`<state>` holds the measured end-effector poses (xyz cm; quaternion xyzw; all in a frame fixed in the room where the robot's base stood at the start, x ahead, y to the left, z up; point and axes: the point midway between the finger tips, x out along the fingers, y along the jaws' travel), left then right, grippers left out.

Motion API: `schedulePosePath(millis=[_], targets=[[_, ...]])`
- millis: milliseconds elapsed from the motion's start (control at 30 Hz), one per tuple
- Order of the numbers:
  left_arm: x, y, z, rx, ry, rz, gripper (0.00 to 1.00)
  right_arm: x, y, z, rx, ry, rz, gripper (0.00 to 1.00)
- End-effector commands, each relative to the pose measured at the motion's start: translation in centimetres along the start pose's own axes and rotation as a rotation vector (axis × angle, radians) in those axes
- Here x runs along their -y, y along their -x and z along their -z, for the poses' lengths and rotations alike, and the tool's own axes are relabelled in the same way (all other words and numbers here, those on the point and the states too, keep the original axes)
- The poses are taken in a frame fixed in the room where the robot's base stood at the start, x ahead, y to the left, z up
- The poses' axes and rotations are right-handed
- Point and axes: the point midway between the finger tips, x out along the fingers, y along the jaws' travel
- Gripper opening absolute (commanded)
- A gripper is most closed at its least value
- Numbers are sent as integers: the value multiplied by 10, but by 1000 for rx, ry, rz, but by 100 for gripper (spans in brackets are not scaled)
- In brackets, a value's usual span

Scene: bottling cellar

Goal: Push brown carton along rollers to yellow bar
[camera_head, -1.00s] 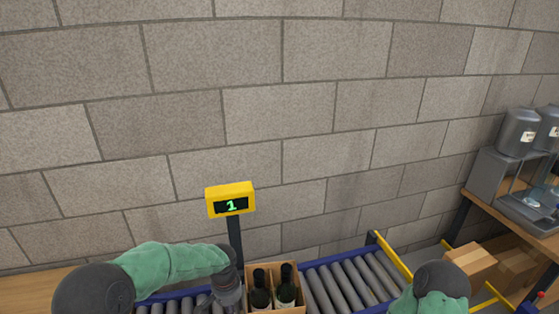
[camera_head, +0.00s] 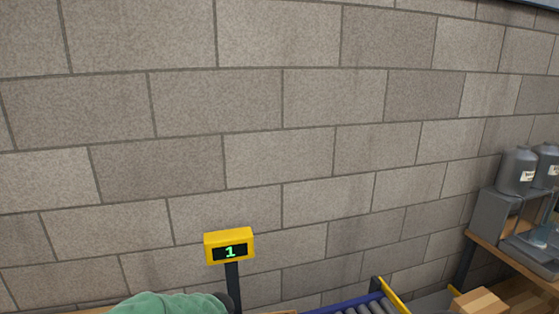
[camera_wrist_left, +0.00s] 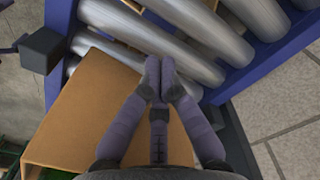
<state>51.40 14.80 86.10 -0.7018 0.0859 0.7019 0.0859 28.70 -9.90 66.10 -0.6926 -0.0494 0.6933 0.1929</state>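The brown carton (camera_wrist_left: 95,115) shows in the left wrist view as a flat brown face against the rollers. In the head view only a thin sliver of it shows at the bottom edge. My left gripper (camera_wrist_left: 161,75) has its two fingertips together with nothing between them. It lies over or against the carton face; I cannot tell whether it touches. The rollers (camera_wrist_left: 190,45) are grey, between blue rails, and show in the head view too (camera_head: 365,309). The yellow bar (camera_head: 392,296) stands at the far right end of the rollers. My right gripper is out of view.
A yellow display (camera_head: 229,246) reading 1 stands on a dark post behind the rollers. A block wall (camera_head: 280,150) rises behind. At right are a cardboard box (camera_head: 480,301) and a bench with grey canisters (camera_head: 517,171). Rollers before the yellow bar look clear.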

Motion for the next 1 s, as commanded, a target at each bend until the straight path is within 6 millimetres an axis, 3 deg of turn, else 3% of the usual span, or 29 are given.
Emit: schedulePosePath(millis=[367, 1000], targets=[[-1, 0, 1, 0, 0, 0, 0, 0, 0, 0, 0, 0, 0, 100], [-34, 0, 20, -1, -2, 0, 0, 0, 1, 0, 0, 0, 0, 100]])
